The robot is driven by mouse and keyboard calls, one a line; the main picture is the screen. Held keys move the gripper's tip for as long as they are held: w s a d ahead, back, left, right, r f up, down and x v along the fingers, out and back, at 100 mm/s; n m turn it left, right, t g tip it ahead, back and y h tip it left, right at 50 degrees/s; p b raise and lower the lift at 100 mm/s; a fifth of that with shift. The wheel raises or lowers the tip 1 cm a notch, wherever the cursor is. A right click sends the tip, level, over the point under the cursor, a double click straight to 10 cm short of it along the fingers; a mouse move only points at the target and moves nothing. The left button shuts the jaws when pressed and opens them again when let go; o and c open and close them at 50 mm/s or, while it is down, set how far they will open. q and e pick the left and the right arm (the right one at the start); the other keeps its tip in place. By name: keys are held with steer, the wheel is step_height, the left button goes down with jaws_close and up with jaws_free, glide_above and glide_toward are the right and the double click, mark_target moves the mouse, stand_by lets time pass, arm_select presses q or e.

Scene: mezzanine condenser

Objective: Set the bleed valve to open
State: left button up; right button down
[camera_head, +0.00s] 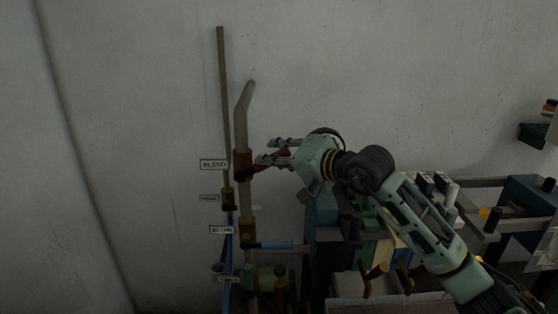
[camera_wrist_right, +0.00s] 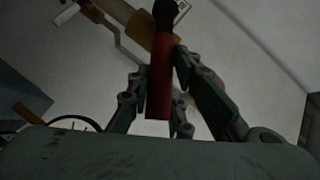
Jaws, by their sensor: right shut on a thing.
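The bleed valve's brass body (camera_head: 242,165) sits on the upright pipe beside a plate marked BLEED (camera_head: 214,164). Its red lever handle (camera_head: 272,160) points out to the right, roughly across the pipe. My right gripper (camera_head: 272,152) comes in from the right and is shut on the red handle, fingers on either side of it. In the right wrist view the red handle (camera_wrist_right: 159,80) lies between the fingers of the right gripper (camera_wrist_right: 160,95), its dark end at the brass body. The fingers partly hide the handle in the head view. My left gripper is not in view.
Below is another valve with a blue handle (camera_head: 272,245) pointing right. A smaller brass valve (camera_head: 228,201) sits on the thinner pipe to the left. Machinery with several dark and green blocks (camera_head: 368,250) stands below my right arm. The wall to the left is bare.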

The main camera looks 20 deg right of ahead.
steer(key=r, duration=0.1)
steer(key=a+r+n+g+h+p, duration=0.1)
steer(key=a+r+n+h+p, duration=0.1)
steer(key=shift+w+g, duration=0.3)
steer(key=shift+g, duration=0.1)
steer(key=shift+w+a+r+n+g+h+p, duration=0.2)
steer(key=shift+a+r+n+g+h+p, duration=0.2)
steer(key=shift+a+r+n+h+p, duration=0.25)
steer(key=shift+w+a+r+n+g+h+p, duration=0.15)
steer(key=shift+a+n+g+h+p, duration=0.15)
steer(key=shift+a+h+p, duration=0.2)
steer(key=shift+w+a+r+n+g+h+p, duration=0.15)
steer(key=shift+a+g+h+p, duration=0.2)
steer(key=shift+a+h, duration=0.25)
steer(key=shift+w+a+f+n+h+p, duration=0.15)
steer(key=shift+a+n+h+p, duration=0.2)
steer(key=shift+a+h, duration=0.2)
steer(key=shift+a, duration=0.15)
steer(key=shift+f, duration=0.1)
steer(key=c, duration=1.6)
jaws_free()
steer(key=shift+o, duration=0.2)
